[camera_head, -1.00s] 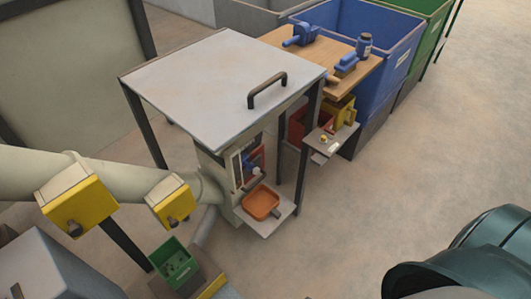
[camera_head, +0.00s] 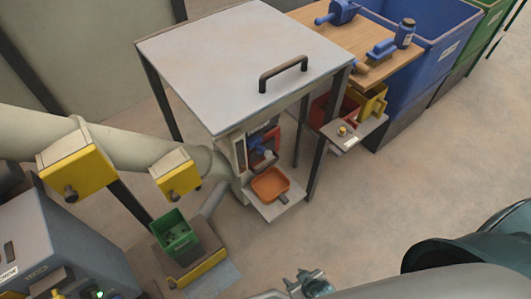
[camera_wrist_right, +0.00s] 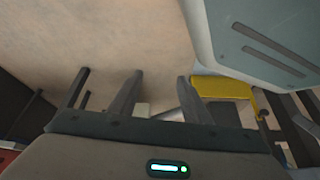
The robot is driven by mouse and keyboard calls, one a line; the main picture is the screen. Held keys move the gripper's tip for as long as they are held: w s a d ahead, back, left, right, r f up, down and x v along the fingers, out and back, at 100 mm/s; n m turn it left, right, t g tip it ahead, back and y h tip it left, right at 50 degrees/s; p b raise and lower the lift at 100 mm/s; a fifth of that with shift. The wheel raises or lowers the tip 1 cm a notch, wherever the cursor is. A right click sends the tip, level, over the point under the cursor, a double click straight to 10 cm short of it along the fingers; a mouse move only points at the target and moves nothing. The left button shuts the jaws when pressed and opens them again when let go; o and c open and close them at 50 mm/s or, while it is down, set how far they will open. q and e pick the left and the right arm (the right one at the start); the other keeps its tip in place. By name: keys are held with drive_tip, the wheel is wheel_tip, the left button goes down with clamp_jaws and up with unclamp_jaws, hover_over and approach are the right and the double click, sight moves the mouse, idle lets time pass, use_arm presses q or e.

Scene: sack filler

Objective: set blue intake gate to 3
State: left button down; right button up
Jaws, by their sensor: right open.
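The sack filler (camera_head: 230,175) stands under a grey-topped frame in the head view. In its front opening is a small blue part (camera_head: 257,146), which looks like the blue intake gate, with a pale knob and a red panel close by. Its scale and setting are too small to read. My right gripper (camera_head: 308,281) shows at the bottom edge of the head view, well apart from the filler. In the right wrist view its fingers (camera_wrist_right: 157,88) are spread with nothing between them. My left gripper is in neither view.
An orange tray (camera_head: 270,184) sits on a shelf below the opening. A green bin (camera_head: 174,233) and a grey cabinet (camera_head: 60,240) stand at left. The frame's grey top (camera_head: 235,65) overhangs the filler.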

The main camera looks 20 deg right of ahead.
drive_tip(key=w+d+r+n+t+b, duration=0.2)
drive_tip(key=w+d+r+t+b, duration=0.15)
drive_tip(key=w+r, duration=0.35)
drive_tip(key=w+d+r+n+t+b, duration=0.1)
drive_tip(key=w+d+r+t+b, duration=0.3)
drive_tip(key=w, duration=0.5)
use_arm(q)
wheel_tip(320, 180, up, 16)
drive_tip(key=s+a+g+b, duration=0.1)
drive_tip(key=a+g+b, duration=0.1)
drive_tip(key=b, duration=0.1)
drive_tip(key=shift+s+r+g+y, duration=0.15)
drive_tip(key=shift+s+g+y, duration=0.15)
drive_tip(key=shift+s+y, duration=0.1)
use_arm(e)
drive_tip(key=w+r+n+t+y, duration=0.2)
drive_tip(key=r+n, duration=0.1)
drive_tip(key=r, duration=0.6)
drive_tip(key=w+r+n+t+y, duration=0.2)
drive_tip(key=r+n+y, duration=0.1)
drive_tip(key=r, duration=0.6)
drive_tip(key=shift+w+a, duration=0.4)
drive_tip(key=shift+a, duration=0.05)
drive_tip(key=shift+w, duration=0.1)
